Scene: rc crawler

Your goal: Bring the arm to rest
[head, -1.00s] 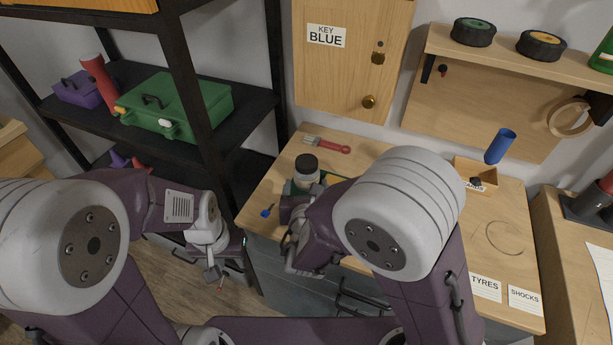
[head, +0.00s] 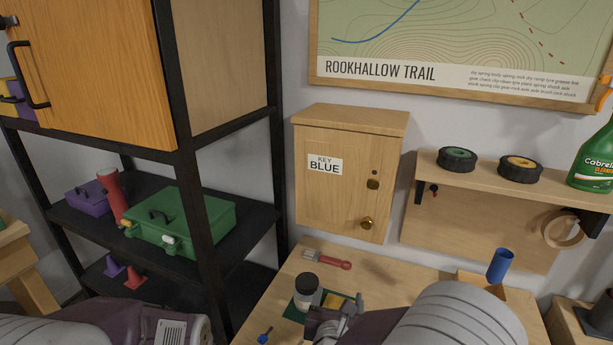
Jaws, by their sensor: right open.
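My right arm comes in at the bottom of the head view, over the wooden bench (head: 283,300). Its gripper (head: 325,326) is low in the picture, just in front of a jar with a black lid (head: 306,287).
A red-handled brush (head: 329,260) and a small blue item (head: 265,336) lie on the bench. A blue cylinder (head: 500,266) stands at right. The key cabinet (head: 340,205) is shut. A black-framed shelf holding a green toolbox (head: 185,222) stands at left.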

